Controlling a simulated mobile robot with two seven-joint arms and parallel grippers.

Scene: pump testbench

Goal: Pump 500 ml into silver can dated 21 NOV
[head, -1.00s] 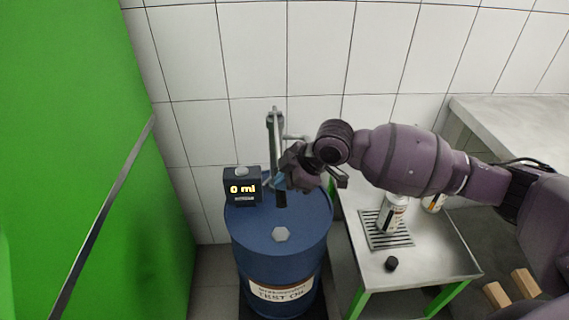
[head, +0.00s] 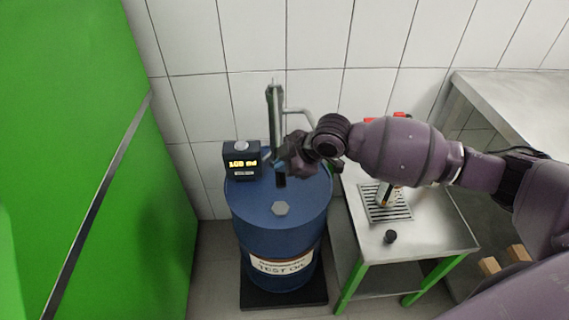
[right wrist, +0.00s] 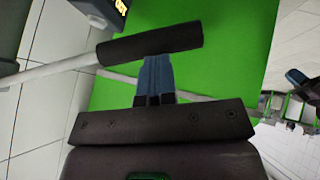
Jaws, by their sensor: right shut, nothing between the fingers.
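The blue test oil drum (head: 255,215) carries the hand pump (head: 275,110). A display box (head: 241,160) beside the pump shows lit digits, blurred, that look like 103 ml. A can (head: 384,194) stands on the drip grate (head: 372,208), mostly hidden behind my right arm; its date cannot be read. My right gripper (head: 277,162) is at the pump's handle. In the right wrist view its blue fingers (right wrist: 155,75) are together, with their tips at the black handle grip (right wrist: 150,43) and nothing between them. My left gripper does not show.
The steel side table (head: 430,228) holds a small black cap (head: 390,237). Something red (head: 400,115) shows behind my arm. A counter (head: 500,95) stands at the right. A green panel (head: 70,130) closes off the left, and a tiled wall is behind.

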